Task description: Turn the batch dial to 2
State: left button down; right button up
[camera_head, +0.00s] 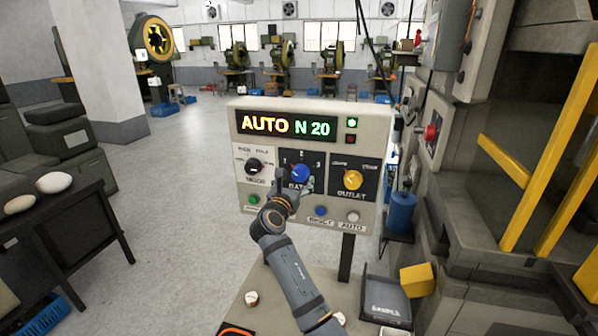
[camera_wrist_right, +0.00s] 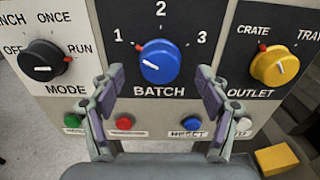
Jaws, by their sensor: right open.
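The blue batch dial (camera_head: 300,173) sits in the middle of the control panel (camera_head: 376,125). In the right wrist view the dial (camera_wrist_right: 161,61) has labels 1, 2 and 3 around it, and its red pointer tip is at the upper left, towards 1. My right gripper (camera_head: 294,183) is in front of the panel at the dial. In the right wrist view its open fingers (camera_wrist_right: 158,88) are spread below and either side of the dial, with nothing between them; contact with the dial does not show. My left gripper is out of view.
The black mode dial (camera_wrist_right: 41,61) is left of the batch dial, the yellow outlet dial (camera_wrist_right: 274,66) right. Push buttons, including a red one (camera_wrist_right: 124,124), line the panel below. The display (camera_head: 286,126) reads AUTO N 20. A press with yellow bars (camera_head: 548,160) stands right.

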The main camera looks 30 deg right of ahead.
aim_at(299, 175)
jog(key=x, duration=0.3)
jog(key=shift+w+d+r+p, duration=0.1)
jog(key=shift+r+p, duration=0.05)
jog(key=shift+p, duration=0.15)
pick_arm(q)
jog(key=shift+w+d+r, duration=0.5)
pick_arm(e)
jog(key=shift+w, duration=0.1)
jog(key=shift+d, duration=0.1)
jog(key=shift+c, duration=0.5)
jog(key=c, duration=1.1)
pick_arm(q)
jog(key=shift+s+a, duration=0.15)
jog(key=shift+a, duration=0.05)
